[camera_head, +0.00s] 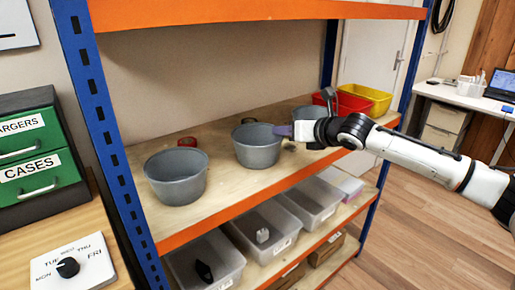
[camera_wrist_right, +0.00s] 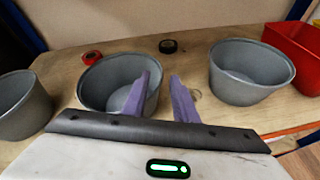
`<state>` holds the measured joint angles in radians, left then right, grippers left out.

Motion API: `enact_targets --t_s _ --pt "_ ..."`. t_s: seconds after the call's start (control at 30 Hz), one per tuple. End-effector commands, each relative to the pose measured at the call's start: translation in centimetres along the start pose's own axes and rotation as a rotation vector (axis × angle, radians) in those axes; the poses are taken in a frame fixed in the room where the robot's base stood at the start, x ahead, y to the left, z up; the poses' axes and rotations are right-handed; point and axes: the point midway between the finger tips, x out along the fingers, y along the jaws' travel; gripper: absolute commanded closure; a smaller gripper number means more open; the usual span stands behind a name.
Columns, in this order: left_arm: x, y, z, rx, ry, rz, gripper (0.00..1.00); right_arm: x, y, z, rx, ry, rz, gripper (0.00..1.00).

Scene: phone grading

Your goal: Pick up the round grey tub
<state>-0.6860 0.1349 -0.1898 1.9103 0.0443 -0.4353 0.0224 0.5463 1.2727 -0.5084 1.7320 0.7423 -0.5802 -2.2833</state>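Three round grey tubs stand on the wooden shelf. In the head view the left tub (camera_head: 176,182) is clear of the gripper, the middle tub (camera_head: 256,153) is beside my fingers, and the right tub (camera_head: 305,112) is partly hidden behind my arm. My right gripper (camera_head: 283,131) is open and empty at the right rim of the middle tub. In the right wrist view its purple fingers (camera_wrist_right: 165,95) are apart; the left one overlaps the right side of the middle tub (camera_wrist_right: 98,88) and the other shows outside it. Contact cannot be told. My left gripper is not in view.
A red bin (camera_head: 322,100) and a yellow bin (camera_head: 367,97) stand at the shelf's right end. A red tape roll (camera_head: 187,141) and a black one (camera_wrist_right: 168,46) lie behind the tubs. A blue upright (camera_head: 100,130) edges the shelf at left. Clear bins (camera_head: 204,262) fill the lower shelf.

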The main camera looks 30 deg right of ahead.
Motion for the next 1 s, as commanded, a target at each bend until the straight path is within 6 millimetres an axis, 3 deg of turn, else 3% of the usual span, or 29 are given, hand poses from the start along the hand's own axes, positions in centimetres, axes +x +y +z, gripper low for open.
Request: enact_targets --t_s 0.2,0.37,0.77,1.0 --pt "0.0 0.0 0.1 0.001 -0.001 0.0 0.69 0.1 0.0 -0.1 0.0 0.001 0.0 0.74" --pt "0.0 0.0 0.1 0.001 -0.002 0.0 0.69 0.1 0.0 -0.1 0.0 0.001 0.0 1.0" --pt "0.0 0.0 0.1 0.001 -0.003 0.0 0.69 0.0 0.0 0.1 0.0 -0.001 0.0 1.0" --pt "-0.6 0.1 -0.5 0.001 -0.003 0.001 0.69 -1.3 0.7 3.4 -0.001 -0.006 0.001 1.0"
